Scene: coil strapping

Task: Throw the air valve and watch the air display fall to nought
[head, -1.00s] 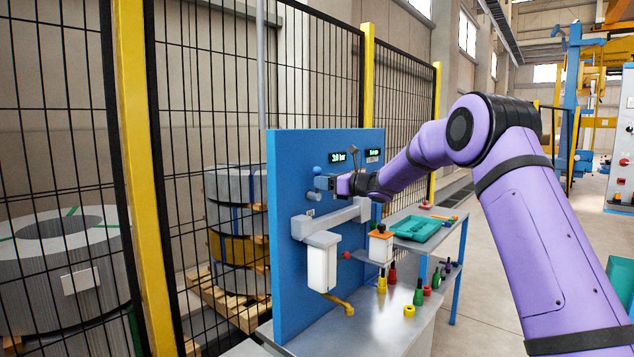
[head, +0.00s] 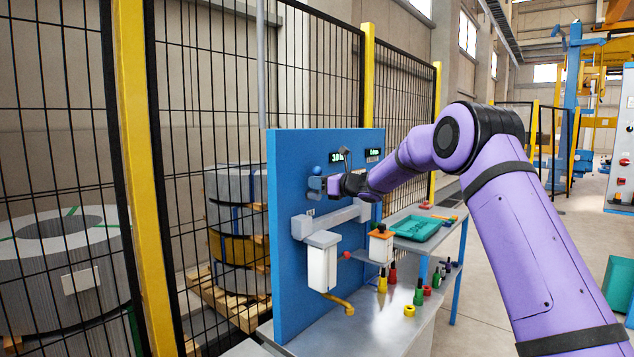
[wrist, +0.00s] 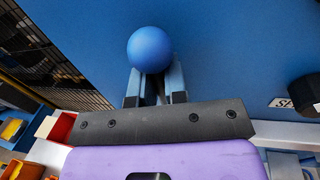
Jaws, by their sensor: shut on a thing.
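The air valve's lever ends in a blue ball knob (head: 317,170) on the blue panel (head: 292,252). In the wrist view the ball (wrist: 150,49) sits just beyond my fingertips. My gripper (head: 314,187) is shut on the lever below the ball; the wrist view shows its two fingers (wrist: 156,88) on either side of the stem. The fingers hide most of the stem. The air display (head: 336,156) is lit green above my gripper and seems to start with 3; my wrist hides part of it.
A second small display (head: 374,153) is to the right. Below the gripper, a grey bar (head: 328,218) and a white filter bowl (head: 321,264) stick out from the panel. A bench with a teal tray (head: 418,229) and coloured fittings stands right of the panel. Mesh fence is behind.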

